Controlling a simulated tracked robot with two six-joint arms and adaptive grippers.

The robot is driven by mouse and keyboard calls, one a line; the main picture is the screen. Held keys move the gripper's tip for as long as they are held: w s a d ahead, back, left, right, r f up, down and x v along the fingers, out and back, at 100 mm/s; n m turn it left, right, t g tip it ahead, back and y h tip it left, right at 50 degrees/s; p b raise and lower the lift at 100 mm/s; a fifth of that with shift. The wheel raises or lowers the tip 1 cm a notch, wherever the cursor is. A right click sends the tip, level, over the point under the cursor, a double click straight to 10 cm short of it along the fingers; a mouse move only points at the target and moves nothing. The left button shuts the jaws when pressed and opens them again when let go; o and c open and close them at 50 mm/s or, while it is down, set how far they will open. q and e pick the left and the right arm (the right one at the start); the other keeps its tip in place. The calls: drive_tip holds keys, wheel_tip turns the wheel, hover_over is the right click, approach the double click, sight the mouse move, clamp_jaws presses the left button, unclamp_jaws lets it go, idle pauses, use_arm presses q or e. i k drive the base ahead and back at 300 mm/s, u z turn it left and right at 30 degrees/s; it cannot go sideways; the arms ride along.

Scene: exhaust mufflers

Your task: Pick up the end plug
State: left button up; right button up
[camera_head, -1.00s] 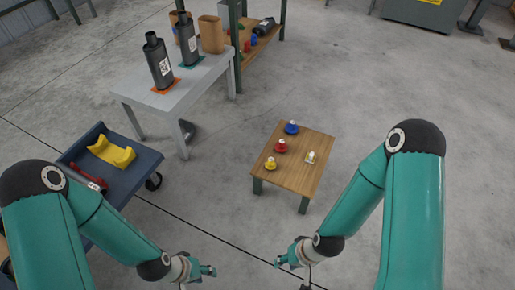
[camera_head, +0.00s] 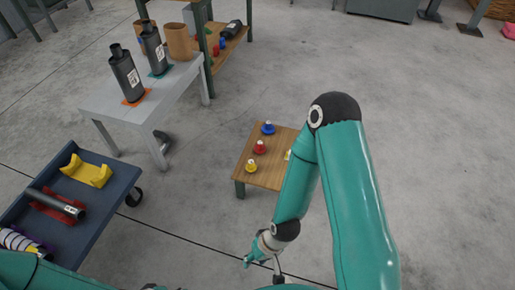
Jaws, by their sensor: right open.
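Three plug-like parts stand on a small wooden table: a blue one (camera_head: 268,128), a red one (camera_head: 260,147) and a yellow one (camera_head: 251,166), each with a pale top. I cannot tell which is the end plug. Another small yellowish part (camera_head: 287,155) is mostly hidden behind my right arm. My right gripper (camera_head: 250,258) is open and empty, in front of the table and apart from it, over the floor. My left arm shows only at the bottom left edge, and its gripper is out of view.
The wooden table (camera_head: 246,178) is partly covered by my right arm. A blue cart (camera_head: 112,205) at left holds a yellow cradle (camera_head: 87,171) and a dark tube (camera_head: 56,203). A grey table (camera_head: 155,108) bears two dark mufflers (camera_head: 126,72). A shelf stands behind. Floor at right is clear.

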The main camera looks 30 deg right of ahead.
sight(262, 148)
drive_tip(key=u, duration=0.1)
drive_tip(key=i, duration=1.4)
drive_tip(key=z, duration=1.1)
